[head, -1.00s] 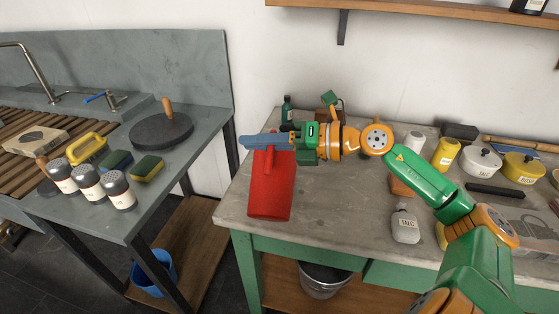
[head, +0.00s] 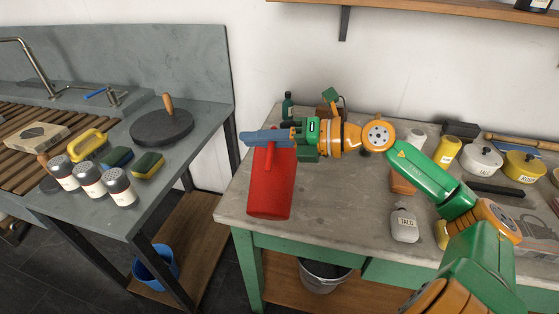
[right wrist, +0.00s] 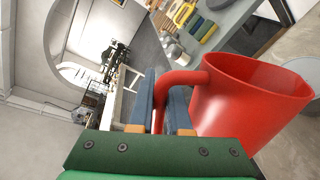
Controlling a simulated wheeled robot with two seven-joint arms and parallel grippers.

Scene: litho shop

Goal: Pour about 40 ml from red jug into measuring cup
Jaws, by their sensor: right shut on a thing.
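The red jug (head: 270,190) is at the left end of the grey bench, held by its handle in my right gripper (head: 267,137). In the right wrist view, the blue fingers (right wrist: 166,100) are shut around the red handle, and the jug's body (right wrist: 235,105) is to their right with its wide mouth partly showing. I cannot tell exactly how far the jug is tilted, or whether it touches the bench. No liquid or stream shows. I cannot make out the measuring cup; a pale round shape (right wrist: 306,72) at the right wrist view's edge is unclear. My left gripper is not in view.
A dark green bottle (head: 288,106) stands at the back of the bench. A talc bottle (head: 404,225), pots and other containers stand to the right. The bench middle is mostly clear. A gap separates the bench from the sink counter (head: 185,150) on the left.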

